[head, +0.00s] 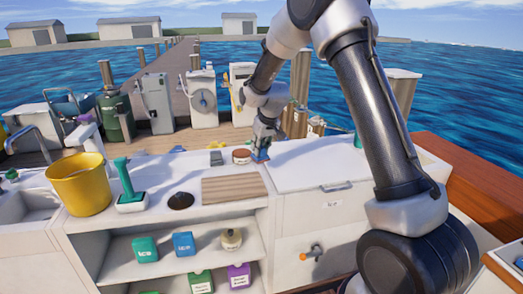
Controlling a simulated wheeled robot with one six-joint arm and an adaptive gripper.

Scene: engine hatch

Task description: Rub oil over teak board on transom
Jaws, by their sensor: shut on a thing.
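The teak board (233,189) lies flat on the white counter, light brown with lengthwise stripes. My gripper (262,148) points down above the counter, behind and to the right of the board. It is shut on a small blue pad (261,157), which is partly hidden by the fingers and is small in the picture. Whether the pad touches the counter I cannot tell. A round brown-topped tin (241,157) stands just left of the pad, behind the board. I cannot tell what the tin holds.
A green-handled brush (128,190) and yellow bucket (80,184) stand further left. Bottles and boxes fill the shelves below. A white lid with a handle (336,187) is to the right.

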